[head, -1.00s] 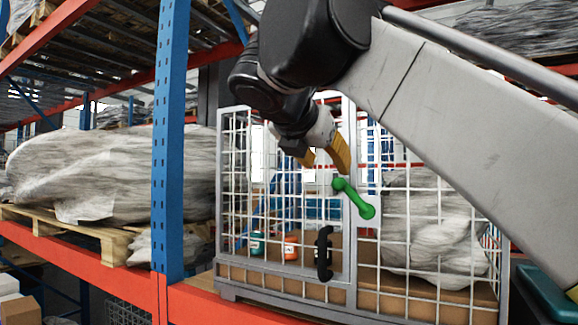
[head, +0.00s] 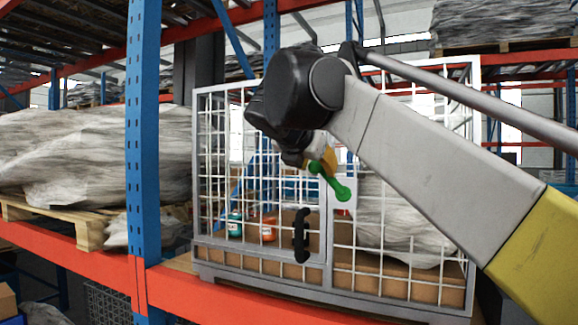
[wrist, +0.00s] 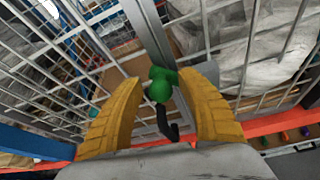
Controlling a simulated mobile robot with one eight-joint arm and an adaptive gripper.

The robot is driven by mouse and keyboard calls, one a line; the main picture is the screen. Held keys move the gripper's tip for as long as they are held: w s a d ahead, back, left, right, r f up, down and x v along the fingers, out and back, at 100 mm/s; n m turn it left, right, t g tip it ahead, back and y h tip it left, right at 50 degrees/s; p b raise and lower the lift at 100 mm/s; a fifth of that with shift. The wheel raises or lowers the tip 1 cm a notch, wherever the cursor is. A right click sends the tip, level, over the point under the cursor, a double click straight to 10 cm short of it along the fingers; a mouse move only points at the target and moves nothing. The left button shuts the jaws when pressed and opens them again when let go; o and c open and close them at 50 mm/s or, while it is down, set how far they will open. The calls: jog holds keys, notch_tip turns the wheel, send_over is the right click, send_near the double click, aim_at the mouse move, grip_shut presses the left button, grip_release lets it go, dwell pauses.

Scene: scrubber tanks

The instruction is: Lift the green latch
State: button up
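The green latch (head: 330,182) is a short bar with rounded ends on the front of a wire cage (head: 225,262). It slants down to the right beside the cage's middle upright. My gripper (head: 326,160) is at the latch's upper left end in the head view. In the wrist view, the yellow fingers of my gripper (wrist: 160,90) are apart, with the green latch (wrist: 163,82) between and just past their tips. I cannot tell whether either finger touches it. The black handle (head: 301,236) is below the latch on the cage front.
Inside the cage are a teal bottle (head: 235,225), an orange bottle (head: 268,228) and a grey wrapped bundle (head: 385,240). A blue rack post (head: 143,150) stands left of the cage. A red shelf beam (head: 225,300) runs below it.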

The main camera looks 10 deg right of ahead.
grip_shut()
jog(key=shift+r, duration=0.1)
jog(key=shift+s+d+r+m+t+y, duration=0.35)
jog(key=shift+s+d+m+t, duration=0.1)
jog(key=shift+d+m, duration=0.25)
jog(key=shift+s+d+r+m+t+y, duration=0.35)
jog(key=shift+s+d+m, duration=0.1)
jog(key=shift+m, duration=0.4)
jog(key=shift+s+d+r+m+t+y, duration=0.3)
jog(key=shift+s+d+m+t, duration=0.1)
jog(key=shift+d+m, duration=0.3)
jog(key=shift+a, duration=0.1)
